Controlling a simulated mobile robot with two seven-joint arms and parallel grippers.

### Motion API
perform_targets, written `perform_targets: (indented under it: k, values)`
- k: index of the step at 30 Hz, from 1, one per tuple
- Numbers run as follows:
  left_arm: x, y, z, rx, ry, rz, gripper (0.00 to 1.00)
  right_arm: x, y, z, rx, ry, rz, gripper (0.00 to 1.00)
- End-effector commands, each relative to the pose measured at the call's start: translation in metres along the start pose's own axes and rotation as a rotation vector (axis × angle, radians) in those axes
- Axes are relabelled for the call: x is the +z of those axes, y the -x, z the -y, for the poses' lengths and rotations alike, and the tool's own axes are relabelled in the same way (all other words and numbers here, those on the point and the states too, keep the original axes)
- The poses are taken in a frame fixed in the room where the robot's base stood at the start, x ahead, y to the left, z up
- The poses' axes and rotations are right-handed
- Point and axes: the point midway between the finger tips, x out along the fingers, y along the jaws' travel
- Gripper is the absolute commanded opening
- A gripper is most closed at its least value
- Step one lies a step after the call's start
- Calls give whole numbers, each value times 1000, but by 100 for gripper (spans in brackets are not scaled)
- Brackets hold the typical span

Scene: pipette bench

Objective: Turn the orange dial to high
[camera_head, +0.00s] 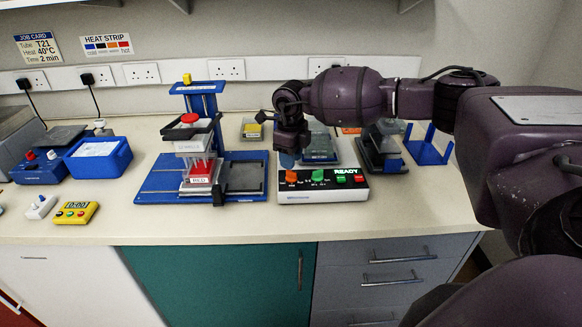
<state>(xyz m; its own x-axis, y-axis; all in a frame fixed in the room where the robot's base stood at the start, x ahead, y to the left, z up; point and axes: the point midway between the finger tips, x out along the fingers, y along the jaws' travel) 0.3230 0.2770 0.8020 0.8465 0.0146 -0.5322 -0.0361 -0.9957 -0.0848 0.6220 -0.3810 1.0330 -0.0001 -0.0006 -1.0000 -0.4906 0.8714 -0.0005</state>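The orange dial (291,178) sits at the left end of the black top of a white control box (322,194). The box shows the word READY and has a green dial (318,177) to the right of the orange one. My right gripper (287,161) points down just above and behind the orange dial, with a bluish tip showing. I cannot tell whether it touches the dial or how far its fingers are apart. The dial's pointer is too small to read. My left gripper is not in view.
A blue press stand (160,180) with a red-topped head stands left of the box. Green and red buttons (350,178) are at the box's right end. Dark devices (382,150) and a blue rack (428,152) stand behind to the right. The front counter strip is mostly clear.

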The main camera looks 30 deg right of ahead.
Motion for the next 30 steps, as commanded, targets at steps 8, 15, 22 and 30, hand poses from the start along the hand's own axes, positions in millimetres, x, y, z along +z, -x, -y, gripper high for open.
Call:
perform_targets:
  k: [8,15,22,30]
  values:
    - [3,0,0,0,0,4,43,0,48,0,-1,0,2,35]
    - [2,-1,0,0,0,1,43,0,66,0,0,-1,0,35]
    - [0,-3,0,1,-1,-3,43,0,68,0,0,0,0,35]
    - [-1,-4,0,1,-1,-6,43,0,68,0,0,0,0,35]
